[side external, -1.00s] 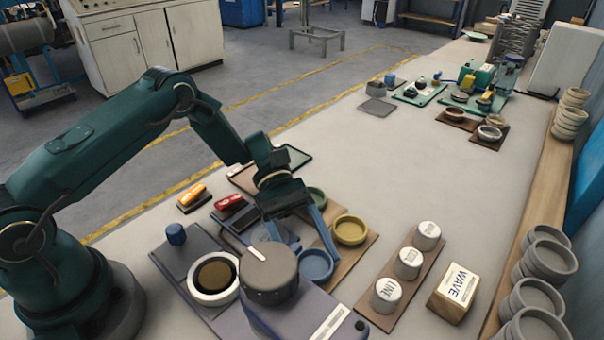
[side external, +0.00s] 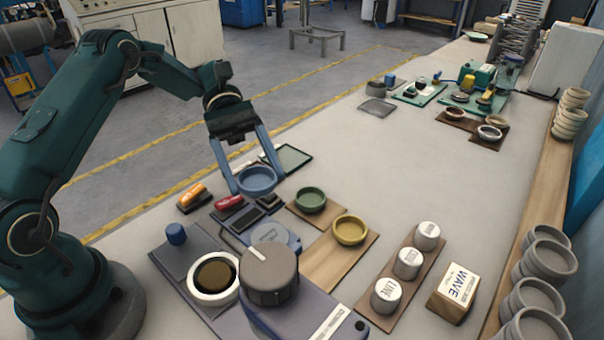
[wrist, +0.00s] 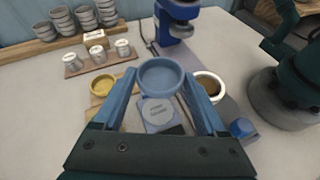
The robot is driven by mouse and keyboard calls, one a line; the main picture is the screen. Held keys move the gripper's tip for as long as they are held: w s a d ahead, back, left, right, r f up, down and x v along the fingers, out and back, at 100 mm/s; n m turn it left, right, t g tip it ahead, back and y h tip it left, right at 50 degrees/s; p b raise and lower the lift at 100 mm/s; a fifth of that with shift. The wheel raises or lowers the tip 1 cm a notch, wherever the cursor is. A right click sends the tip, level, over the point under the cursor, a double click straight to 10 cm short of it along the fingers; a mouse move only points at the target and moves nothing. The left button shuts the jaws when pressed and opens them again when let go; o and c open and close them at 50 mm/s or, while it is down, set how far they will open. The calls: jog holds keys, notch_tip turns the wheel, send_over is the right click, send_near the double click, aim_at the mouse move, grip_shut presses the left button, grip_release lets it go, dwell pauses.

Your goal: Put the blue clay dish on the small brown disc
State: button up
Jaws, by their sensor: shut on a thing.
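My gripper (side external: 258,184) is shut on the blue clay dish (side external: 257,177) and holds it upright, raised above the bench. In the wrist view the dish (wrist: 160,77) sits between the two blue fingers, its open top showing empty. The small brown disc (side external: 214,274) lies inside a white ring on the purple-grey machine base, beside a dark grey cylinder (side external: 268,274). The disc also shows in the wrist view (wrist: 209,87), right of the dish and partly hidden by a finger. The held dish is apart from the disc.
White labelled cups (side external: 409,262) and a WAVE box (side external: 454,291) stand to the right. A blue knob (side external: 176,234) rises left of the ring. Orange and red items lie behind it.

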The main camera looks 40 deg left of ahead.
jog(key=a+r+n+t, duration=0.5)
jog(key=r+n+t, duration=0.2)
jog(key=r+t, duration=0.15)
jog(key=m+g, duration=0.4)
jog(key=g, duration=0.1)
send_over(208, 266)
notch_tip(208, 266, down, 9)
jog(key=shift+h, duration=0.4)
jog(key=shift+f, duration=3.15)
